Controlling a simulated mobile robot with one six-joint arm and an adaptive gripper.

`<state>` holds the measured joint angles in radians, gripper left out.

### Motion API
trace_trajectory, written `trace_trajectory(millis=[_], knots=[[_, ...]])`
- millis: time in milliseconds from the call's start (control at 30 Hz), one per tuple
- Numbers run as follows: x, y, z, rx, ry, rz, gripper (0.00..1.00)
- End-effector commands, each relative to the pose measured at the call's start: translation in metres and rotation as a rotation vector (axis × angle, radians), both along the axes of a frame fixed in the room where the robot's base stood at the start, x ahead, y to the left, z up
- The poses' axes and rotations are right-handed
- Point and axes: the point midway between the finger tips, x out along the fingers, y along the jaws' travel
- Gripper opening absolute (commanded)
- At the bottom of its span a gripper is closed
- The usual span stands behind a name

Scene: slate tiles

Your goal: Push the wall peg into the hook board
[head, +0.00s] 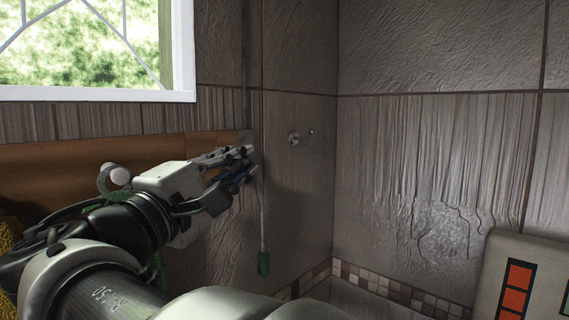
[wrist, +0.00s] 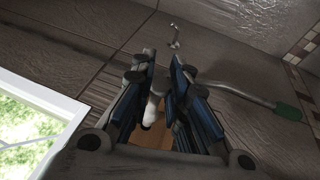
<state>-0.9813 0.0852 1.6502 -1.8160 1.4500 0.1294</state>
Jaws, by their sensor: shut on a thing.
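The hook board (head: 60,160) is a long brown wooden strip on the tiled wall below the window. A pale round knob (head: 120,176) with a curved grey part shows in front of it, left of my gripper. My gripper (head: 248,160) is at the board's right end, its blue-black fingers shut on the wall peg. The fingers and the small size hide most of the peg. In the wrist view, a whitish piece (wrist: 152,112) shows between the fingers, with brown wood (wrist: 155,137) beyond; I cannot tell whether this piece is the peg. Contact between peg and board is hidden.
A metal hook (head: 300,137) is on the wall to the right, near the corner. A pale panel with orange squares (head: 517,285) stands at lower right.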

Motion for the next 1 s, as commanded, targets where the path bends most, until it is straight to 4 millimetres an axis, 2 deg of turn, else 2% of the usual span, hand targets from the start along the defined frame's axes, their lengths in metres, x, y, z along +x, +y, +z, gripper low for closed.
trace_trajectory(millis=[1000], knots=[[0.018, 0.019, 0.000, -0.001, 0.000, 0.000, 0.05]])
